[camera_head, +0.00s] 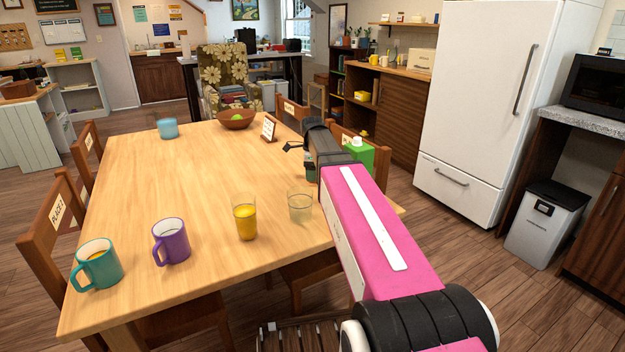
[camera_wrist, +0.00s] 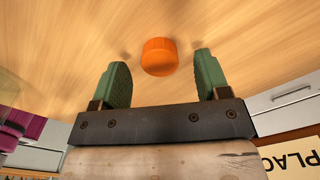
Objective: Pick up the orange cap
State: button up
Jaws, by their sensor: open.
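The orange cap (camera_wrist: 159,57) lies on the wooden table in the wrist view. It is round with ridged sides. My gripper (camera_wrist: 162,75) is open, with its two green fingers apart. The cap shows between and just beyond the fingertips, and nothing is held. In the head view my gripper (camera_head: 292,148) is over the right part of the table (camera_head: 190,190). The cap cannot be made out there, as my arm covers part of that area.
A green carton (camera_head: 361,153) stands right beside my arm. A clear glass (camera_head: 300,206), a glass of orange juice (camera_head: 245,218), a purple mug (camera_head: 171,241) and a teal mug (camera_head: 97,264) stand along the near side.

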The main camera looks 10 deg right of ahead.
jog(key=shift+f, duration=0.65)
jog(key=c, duration=1)
jog(key=shift+r, duration=0.15)
jog(key=shift+r, duration=0.55)
notch_tip(320, 180, up, 2)
jog(key=shift+r, duration=0.25)
jog(key=s+a+r, duration=0.1)
jog(key=a+r, duration=0.6)
jog(key=a, duration=0.4)
jog(key=shift+s+a, duration=0.15)
jog(key=shift+a, duration=0.15)
